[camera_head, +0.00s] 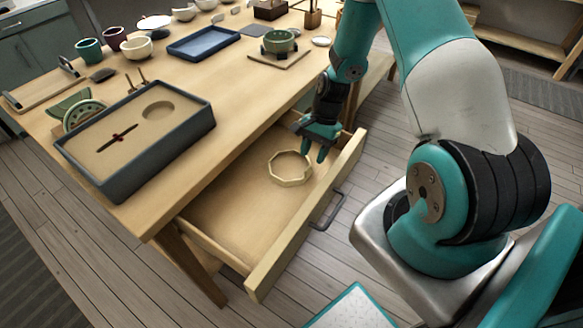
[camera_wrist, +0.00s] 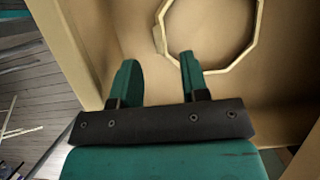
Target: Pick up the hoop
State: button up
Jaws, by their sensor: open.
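The hoop (camera_head: 278,178) is a pale, many-sided wooden ring lying in the open drawer (camera_head: 225,212). In the wrist view the hoop (camera_wrist: 249,53) shows at the top right, cut off by the top edge. My gripper (camera_head: 318,150) is at the drawer's far right corner, just beyond the hoop. In the wrist view my gripper (camera_wrist: 157,68) is open, with its two teal fingers apart and nothing between them.
The drawer front with a dark handle (camera_head: 326,212) faces the floor side. The table edge overhangs the drawer's back. The drawer's left part is empty.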

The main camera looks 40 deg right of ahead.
aim_at(309, 168)
jog(key=x, duration=0.4)
jog(key=shift+s+a+p, duration=0.2)
jog(key=shift+a+p, duration=0.15)
jog(key=shift+a+f, duration=0.15)
jog(key=shift+f, duration=0.4)
grip_shut()
